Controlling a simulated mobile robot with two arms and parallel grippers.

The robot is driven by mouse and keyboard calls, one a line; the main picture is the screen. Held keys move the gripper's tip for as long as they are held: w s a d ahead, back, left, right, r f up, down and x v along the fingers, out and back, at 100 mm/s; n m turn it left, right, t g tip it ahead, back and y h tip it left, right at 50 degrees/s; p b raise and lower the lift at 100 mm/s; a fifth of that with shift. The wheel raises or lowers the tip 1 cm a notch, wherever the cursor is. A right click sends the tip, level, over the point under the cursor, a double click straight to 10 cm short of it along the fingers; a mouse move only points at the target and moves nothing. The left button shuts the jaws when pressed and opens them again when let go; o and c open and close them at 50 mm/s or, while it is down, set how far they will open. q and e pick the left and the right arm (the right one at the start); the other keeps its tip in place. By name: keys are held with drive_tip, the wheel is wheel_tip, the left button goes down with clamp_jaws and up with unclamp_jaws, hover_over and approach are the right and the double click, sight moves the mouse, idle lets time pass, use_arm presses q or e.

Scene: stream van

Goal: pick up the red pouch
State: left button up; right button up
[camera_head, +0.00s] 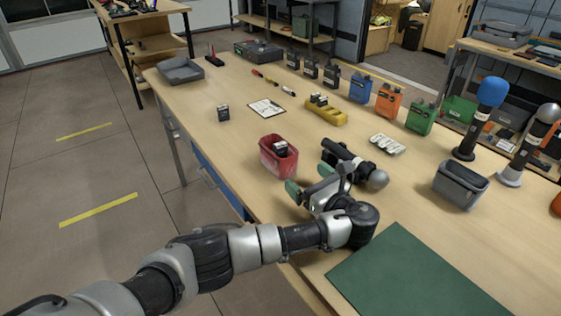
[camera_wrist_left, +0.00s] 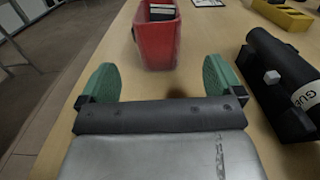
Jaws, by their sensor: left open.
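The red pouch (camera_head: 278,160) stands open-topped on the wooden table near its left edge, with a small black-and-white item inside. In the left wrist view the red pouch (camera_wrist_left: 158,45) is straight ahead, just beyond the fingertips. My left gripper (camera_head: 308,180) is low over the table on the near side of the pouch. Its two green finger pads are spread apart with nothing between them, as the left wrist view also shows (camera_wrist_left: 160,80). The pouch is in front of the pads, not between them. My right gripper is not in view.
A black microphone (camera_head: 345,158) lies close to the right of my left gripper. A yellow holder (camera_head: 326,114) is behind it. A grey bin (camera_head: 460,186) and standing microphones (camera_head: 481,120) are to the right. A green mat (camera_head: 410,275) lies in front.

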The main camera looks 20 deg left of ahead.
sight(280, 153)
use_arm(q)
drive_tip(key=x, duration=0.4)
drive_tip(key=shift+w+a+r, duration=0.1)
drive_tip(key=shift+w+a, duration=0.05)
drive_tip(key=shift+a, duration=0.25)
drive_tip(key=x, duration=0.5)
drive_tip(key=shift+r, duration=0.25)
drive_tip(key=shift+w+a, duration=0.15)
drive_tip(key=shift+w, duration=0.05)
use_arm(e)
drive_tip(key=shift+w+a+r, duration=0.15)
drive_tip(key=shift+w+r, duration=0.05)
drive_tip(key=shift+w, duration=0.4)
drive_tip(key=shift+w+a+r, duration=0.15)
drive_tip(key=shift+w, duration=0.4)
use_arm(q)
drive_tip(key=shift+c, duration=0.3)
drive_tip(key=c, duration=0.9)
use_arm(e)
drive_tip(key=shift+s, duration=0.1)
